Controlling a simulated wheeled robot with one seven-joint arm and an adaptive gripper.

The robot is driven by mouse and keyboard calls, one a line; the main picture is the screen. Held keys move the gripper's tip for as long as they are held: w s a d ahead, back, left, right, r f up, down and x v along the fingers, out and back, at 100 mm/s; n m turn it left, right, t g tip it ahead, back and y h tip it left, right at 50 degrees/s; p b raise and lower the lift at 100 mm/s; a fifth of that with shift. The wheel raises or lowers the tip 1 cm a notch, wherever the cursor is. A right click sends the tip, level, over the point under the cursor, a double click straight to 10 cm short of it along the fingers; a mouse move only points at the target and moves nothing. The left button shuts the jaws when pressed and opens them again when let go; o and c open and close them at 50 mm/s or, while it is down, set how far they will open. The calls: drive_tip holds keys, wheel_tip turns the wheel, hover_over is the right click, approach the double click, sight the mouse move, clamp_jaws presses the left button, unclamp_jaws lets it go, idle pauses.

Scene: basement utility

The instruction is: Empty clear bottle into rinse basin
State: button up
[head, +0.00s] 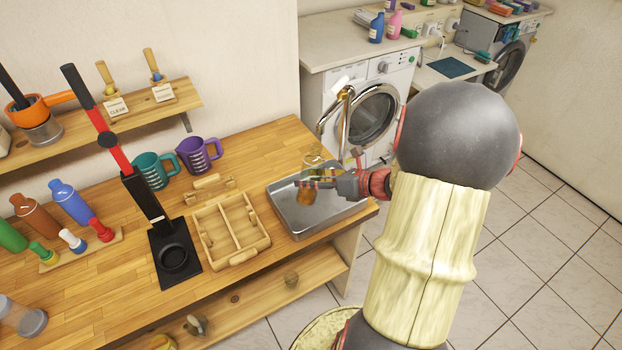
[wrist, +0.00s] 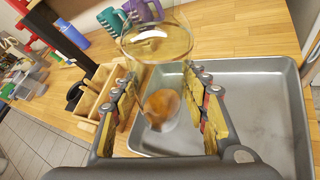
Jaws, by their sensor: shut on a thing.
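My gripper (head: 318,184) is shut on the clear bottle (head: 313,161), with its padded fingers on either side of the glass. The bottle looks roughly upright and has amber contents low in it; the wrist view also shows the bottle (wrist: 157,45) between the fingers (wrist: 163,88). The fingers hide part of the bottle. The rinse basin (head: 345,210) is a shallow grey metal tray at the right end of the wooden bench. The bottle is over its left part. In the wrist view the bare basin floor (wrist: 260,115) shows at right.
A wooden divided caddy (head: 247,255) stands just left of the basin. A curved metal tap (head: 345,120) rises behind it. Teal (head: 150,170) and purple (head: 196,155) jugs and a tall black-and-red press (head: 140,190) stand farther left on the bench (head: 100,280).

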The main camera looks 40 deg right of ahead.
sight(304, 192)
drive_tip(key=shift+s+a+m+y+p, duration=0.15)
drive_tip(key=shift+a+m+y+p, duration=0.25)
drive_tip(key=shift+p, duration=0.9)
drive_tip(key=shift+s+a+m+y+p, duration=0.2)
drive_tip(key=shift+a+m+p, duration=0.3)
drive_tip(key=shift+p, duration=0.75)
drive_tip(key=shift+a+f+m+y+p, duration=0.1)
drive_tip(key=shift+a+m+y+p, duration=0.3)
drive_tip(key=shift+p, duration=0.55)
drive_tip(key=shift+s+a+f+g+p, duration=0.15)
drive_tip(key=shift+a+g+p, duration=0.15)
drive_tip(key=shift+p, duration=0.15)
drive_tip(key=shift+a+m+p, duration=0.2)
drive_tip(key=shift+m+p, duration=0.1)
drive_tip(key=shift+p, duration=0.2)
drive_tip(key=shift+s+a+f+m+y+p, duration=0.25)
drive_tip(key=shift+a+f+m+y+p, duration=0.3)
drive_tip(key=shift+y+p, duration=0.4)
drive_tip(key=shift+p, duration=0.3)
drive_tip(key=shift+s+a+f+m+y+p, duration=0.1)
drive_tip(key=shift+a+f+m+y+p, duration=0.15)
drive_tip(key=shift+f+m, duration=0.25)
drive_tip(key=shift+s+a+f+m+y+p, duration=0.1)
drive_tip(key=shift+a+f+m+p, duration=0.1)
drive_tip(key=shift+f+m+p, duration=0.2)
